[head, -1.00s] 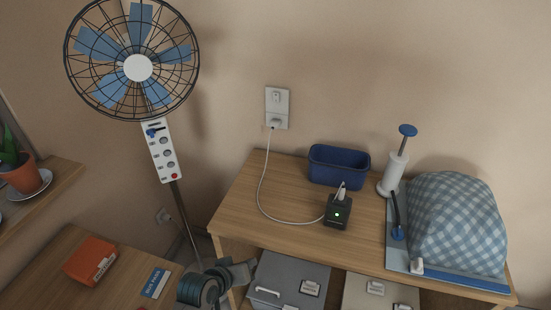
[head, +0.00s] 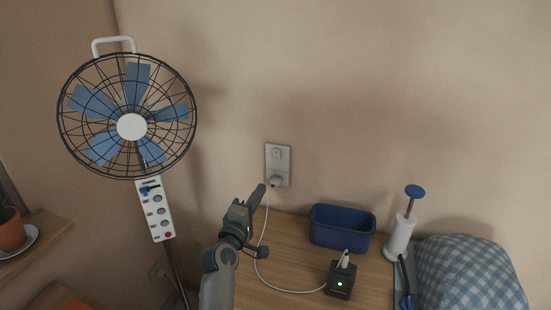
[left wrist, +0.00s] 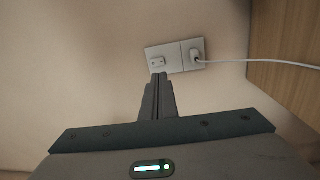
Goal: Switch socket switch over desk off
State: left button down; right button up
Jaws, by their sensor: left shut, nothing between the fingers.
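The wall socket (head: 278,165) is a light plate on the wall just above the desk (head: 290,262). Its upper half carries a small switch (head: 277,154), and a white plug (head: 275,181) with a cable sits in the lower half. My left gripper (head: 259,190) is shut and empty, its tips a little left of and below the plate in the head view. In the left wrist view the shut fingers (left wrist: 159,78) point at the plate, close below its switch half (left wrist: 157,62); the plug (left wrist: 195,56) is to the right. I cannot tell whether they touch. My right gripper is not in view.
The white cable runs to a black adapter (head: 340,280) with a green light on the desk. A fan (head: 131,127) stands to the left.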

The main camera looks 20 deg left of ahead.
pick_arm(q)
jog(key=shift+w+a+r+n, duration=0.3)
jog(key=shift+w+r+n, duration=0.2)
jog(key=shift+r, duration=0.2)
jog(key=p, duration=0.2)
send_near(277, 152)
jog(key=w, duration=0.4)
jog(key=shift+w+d, duration=0.1)
jog(key=shift+w+r+p, duration=0.1)
jog(key=shift+w+p, duration=0.2)
jog(key=shift+w, duration=0.85)
